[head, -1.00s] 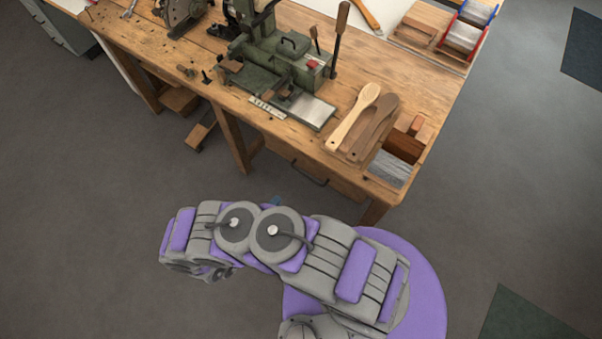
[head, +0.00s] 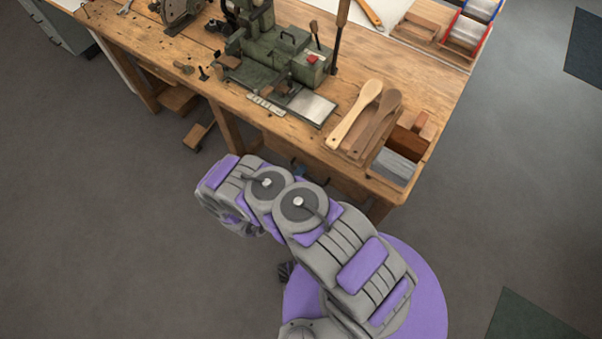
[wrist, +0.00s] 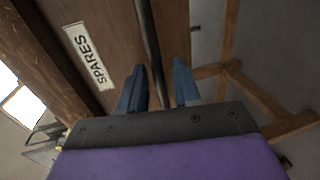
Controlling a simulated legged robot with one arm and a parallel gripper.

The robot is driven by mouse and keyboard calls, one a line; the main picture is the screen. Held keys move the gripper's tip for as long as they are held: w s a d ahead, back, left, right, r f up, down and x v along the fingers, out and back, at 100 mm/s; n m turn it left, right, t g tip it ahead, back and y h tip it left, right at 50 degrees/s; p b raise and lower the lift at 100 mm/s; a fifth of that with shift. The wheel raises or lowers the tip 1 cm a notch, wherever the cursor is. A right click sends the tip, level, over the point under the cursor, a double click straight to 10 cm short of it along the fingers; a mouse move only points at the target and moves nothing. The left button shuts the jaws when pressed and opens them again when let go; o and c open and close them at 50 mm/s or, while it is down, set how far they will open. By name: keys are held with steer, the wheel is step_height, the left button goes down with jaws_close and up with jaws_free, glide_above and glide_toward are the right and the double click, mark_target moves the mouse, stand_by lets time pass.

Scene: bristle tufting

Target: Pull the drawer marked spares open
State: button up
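The wooden drawer marked SPARES (wrist: 112,25) fills the upper middle of the wrist view, with its white label (wrist: 90,57) left of the handle. The drawer's dark bar handle (wrist: 148,40) runs down between the fingers of my gripper (wrist: 160,85). The blue fingers are open, one on each side of the bar. The left finger looks close to the bar, and a gap shows at the right finger. I cannot tell whether either touches. In the head view, my arm covers most of the drawer front under the bench's front edge.
The wooden workbench (head: 235,105) carries a green machine (head: 285,65), two wooden brush blanks (head: 357,115) and a compartment of grey bristle (head: 393,166) near its right corner. Bench legs and rails (wrist: 255,92) stand right of the handle in the wrist view. Floor is clear left of my arm.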

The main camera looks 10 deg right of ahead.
steer(key=shift+w+d+f, duration=0.1)
steer(key=shift+w+d, duration=0.25)
jaws_close()
stand_by(0.5)
